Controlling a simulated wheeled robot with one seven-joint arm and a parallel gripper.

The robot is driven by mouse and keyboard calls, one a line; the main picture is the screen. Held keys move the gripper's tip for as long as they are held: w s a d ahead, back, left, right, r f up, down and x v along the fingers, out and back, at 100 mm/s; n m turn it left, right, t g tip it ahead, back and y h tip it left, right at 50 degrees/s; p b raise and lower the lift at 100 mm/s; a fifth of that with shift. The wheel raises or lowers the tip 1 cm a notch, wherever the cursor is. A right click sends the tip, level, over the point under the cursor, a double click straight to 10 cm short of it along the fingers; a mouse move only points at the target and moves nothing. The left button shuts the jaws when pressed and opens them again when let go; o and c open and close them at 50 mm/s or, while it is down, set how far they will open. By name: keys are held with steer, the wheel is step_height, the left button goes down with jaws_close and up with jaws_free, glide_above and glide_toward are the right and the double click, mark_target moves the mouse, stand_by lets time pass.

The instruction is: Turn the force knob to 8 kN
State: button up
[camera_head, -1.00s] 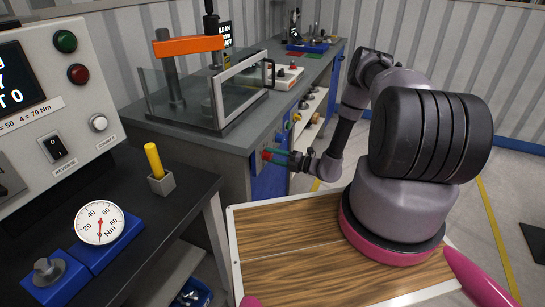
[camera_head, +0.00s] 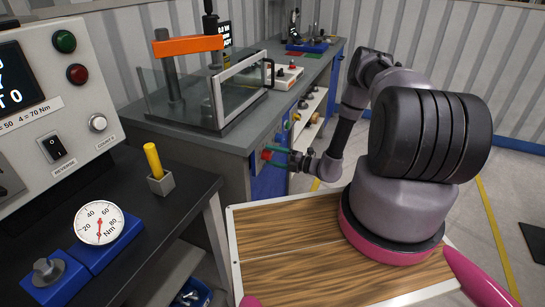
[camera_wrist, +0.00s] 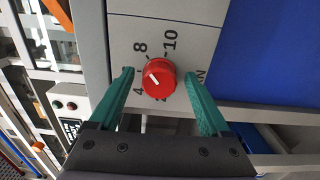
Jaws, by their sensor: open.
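The red round force knob (camera_wrist: 160,83) sits on a pale panel in the wrist view, with 4, 8, 10 and kN readable around it. Its white pointer line tilts up and left, below the 8 mark; the left finger covers part of the scale there. My gripper (camera_wrist: 158,77) is open, with one green finger on each side of the knob and a visible gap at both sides. In the head view my gripper (camera_head: 278,157) reaches the front of the grey bench, where the red knob (camera_head: 266,154) shows small at the fingertips.
A press with an orange beam (camera_head: 188,45) and clear guard stands on the grey bench. A blue panel (camera_wrist: 270,55) lies right of the knob. A black table with a dial gauge (camera_head: 99,223) and yellow-handled tool (camera_head: 153,160) is at left. Floor at right is mostly open.

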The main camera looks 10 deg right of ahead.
steer(key=v, duration=1)
steer(key=shift+s+d, duration=0.2)
steer(key=shift+d, duration=0.1)
steer(key=s+a+r+n+g+h, duration=0.25)
steer(key=r+n+g, duration=0.25)
steer(key=r+n, duration=0.85)
steer(key=s+a+r+n+g+h, duration=0.1)
steer(key=a+r+n+g, duration=0.4)
steer(key=r, duration=1.4)
steer(key=s+d+r+n+t+h, duration=0.2)
steer(key=s+r+n+t+h, duration=0.1)
steer(key=s+r+n, duration=0.7)
steer(key=s+d+r+n+t+h, duration=0.2)
steer(key=s+r+n+h, duration=0.4)
steer(key=s+r+n, duration=0.4)
step_height(320, 180, up, 3)
steer(key=shift+s+r+t, duration=0.1)
steer(key=shift+s+t, duration=0.15)
steer(key=shift+t, duration=0.55)
